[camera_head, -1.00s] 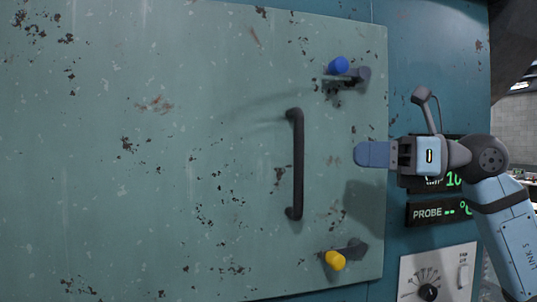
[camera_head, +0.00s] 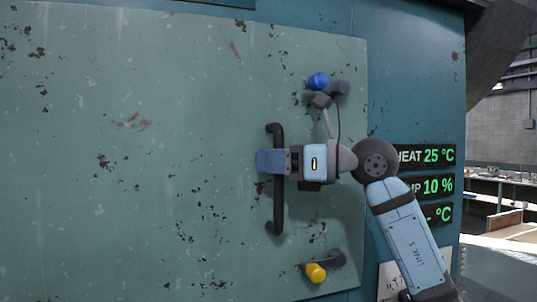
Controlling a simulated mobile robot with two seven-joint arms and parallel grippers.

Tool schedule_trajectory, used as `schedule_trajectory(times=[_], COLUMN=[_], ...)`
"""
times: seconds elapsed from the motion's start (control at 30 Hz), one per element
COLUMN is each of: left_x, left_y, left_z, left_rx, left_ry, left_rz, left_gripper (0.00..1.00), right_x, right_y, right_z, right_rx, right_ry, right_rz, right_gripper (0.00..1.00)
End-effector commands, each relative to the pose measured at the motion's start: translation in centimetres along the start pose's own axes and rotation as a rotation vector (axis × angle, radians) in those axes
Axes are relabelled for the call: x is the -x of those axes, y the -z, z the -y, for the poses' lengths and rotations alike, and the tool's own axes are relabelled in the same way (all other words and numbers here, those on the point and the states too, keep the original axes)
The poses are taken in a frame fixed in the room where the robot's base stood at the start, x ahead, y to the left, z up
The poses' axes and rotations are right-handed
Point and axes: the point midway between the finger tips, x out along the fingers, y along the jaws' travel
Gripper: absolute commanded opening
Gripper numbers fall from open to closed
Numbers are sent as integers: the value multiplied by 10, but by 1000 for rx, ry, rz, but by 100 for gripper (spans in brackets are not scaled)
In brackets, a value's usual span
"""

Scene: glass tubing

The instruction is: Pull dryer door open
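The dryer door (camera_head: 150,220) is a large pale green panel with chipped paint that fills the left and middle of the view. Its right edge lies along the darker blue-green dryer body, and I see no clear gap there. A dark vertical bar handle (camera_head: 277,215) is mounted on the door. My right gripper (camera_head: 270,162) reaches in from the right, with its blue fingertips overlapping the handle's middle. That part of the handle is hidden. I cannot tell whether the fingers are closed on it. My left gripper is not in view.
A blue-tipped latch (camera_head: 318,80) sits above the handle and a yellow-tipped latch (camera_head: 316,272) below it, both near the door's right edge. A green-lit display panel (camera_head: 438,156) is on the dryer body at right. A cluttered bench (camera_head: 500,182) stands farther right.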

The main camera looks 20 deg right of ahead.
Motion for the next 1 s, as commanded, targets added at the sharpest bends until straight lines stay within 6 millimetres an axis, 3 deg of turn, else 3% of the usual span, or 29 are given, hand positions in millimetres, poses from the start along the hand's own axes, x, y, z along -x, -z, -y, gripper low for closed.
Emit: schedule_trajectory(times=[0.37, 0.5, 1.0], left_x=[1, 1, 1], left_y=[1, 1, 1], left_z=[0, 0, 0], left_rx=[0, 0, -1], left_ry=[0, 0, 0], left_rz=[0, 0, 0], left_gripper=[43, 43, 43], right_x=[-6, -6, -10], right_y=[0, 0, 1], right_z=[0, 0, 0], right_rx=[0, 0, -1], right_ry=[0, 0, -1], right_rz=[0, 0, 0], right_gripper=[29, 0, 0])
